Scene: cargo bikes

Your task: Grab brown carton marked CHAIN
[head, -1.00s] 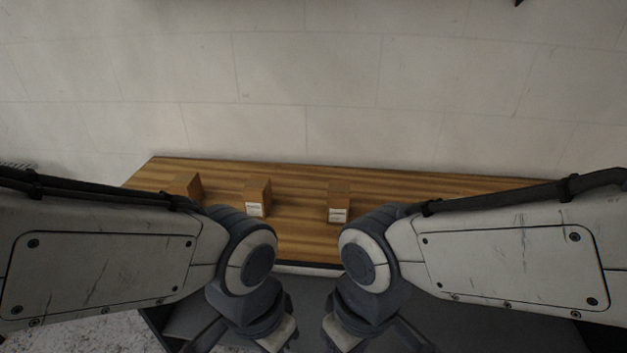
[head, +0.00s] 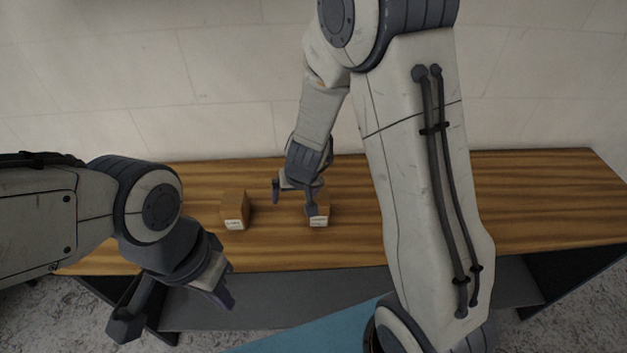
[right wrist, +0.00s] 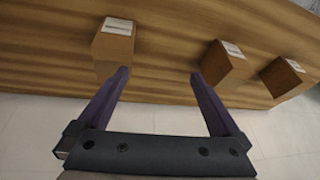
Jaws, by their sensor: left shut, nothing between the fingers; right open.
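Three brown cartons with white labels show in the right wrist view: a left one (right wrist: 114,45), a middle one (right wrist: 224,62) and a right one (right wrist: 283,76). The head view shows two of them, a left carton (head: 234,209) and a right carton (head: 318,214). The labels are too small to read, so I cannot tell which says CHAIN. My right gripper (head: 295,198) is open and empty, over the table by the right carton; one finger partly covers it. In the wrist view its fingers (right wrist: 160,75) point at bare wood beside the left carton. My left gripper (head: 227,301) is shut and empty, low before the table.
The cartons stand on a long wooden table (head: 420,230) against a pale tiled wall (head: 230,80). The table's right side is clear. A grey lower panel (head: 270,310) and a blue surface (head: 320,332) lie in front.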

